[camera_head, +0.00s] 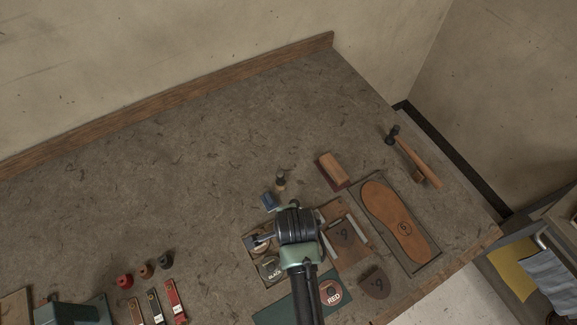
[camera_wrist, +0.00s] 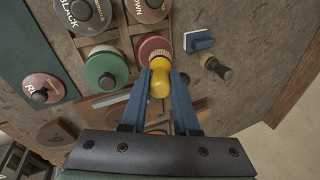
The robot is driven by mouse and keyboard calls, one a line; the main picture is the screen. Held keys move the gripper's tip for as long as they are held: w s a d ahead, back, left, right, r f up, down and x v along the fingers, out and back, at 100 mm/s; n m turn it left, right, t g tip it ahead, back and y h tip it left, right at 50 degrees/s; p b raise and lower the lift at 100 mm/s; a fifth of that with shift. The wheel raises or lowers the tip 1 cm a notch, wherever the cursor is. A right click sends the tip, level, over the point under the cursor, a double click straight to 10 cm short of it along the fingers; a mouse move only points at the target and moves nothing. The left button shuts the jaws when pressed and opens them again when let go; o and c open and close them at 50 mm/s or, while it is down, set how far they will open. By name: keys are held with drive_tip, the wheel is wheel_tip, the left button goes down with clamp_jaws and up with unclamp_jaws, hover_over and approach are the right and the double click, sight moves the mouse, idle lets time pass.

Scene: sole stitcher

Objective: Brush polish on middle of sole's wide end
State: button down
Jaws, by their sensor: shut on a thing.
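A brown sole (camera_head: 385,205) with a circled number lies on a flat rectangular tray (camera_head: 420,265) at the right of the bench in the head view. My gripper (camera_wrist: 161,80) is shut on a yellow-handled brush (camera_wrist: 160,85) in the wrist view, its tan bristle end pointing away from my palm. The bristles overlap a dark red tin (camera_wrist: 145,45); I cannot tell whether they touch it. In the head view my arm hides the brush and most of the gripper, which is well to the left of the sole.
Tins, one marked black (camera_wrist: 82,14) and one green (camera_wrist: 100,72), sit in a wooden rack. A red tin (camera_head: 331,292) is on a green mat (camera_head: 282,312). A blue block (camera_head: 268,201), a small dauber (camera_head: 280,180), a wooden brush (camera_head: 332,168) and a hammer (camera_head: 415,160) lie behind. The back bench is clear.

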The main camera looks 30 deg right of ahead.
drive_tip(key=shift+s+f, duration=0.1)
drive_tip(key=shift+f, duration=0.55)
idle(2.0)
wheel_tip(320, 180, up, 7)
drive_tip(key=p, duration=0.7)
drive_tip(key=shift+r, duration=0.15)
idle(0.8)
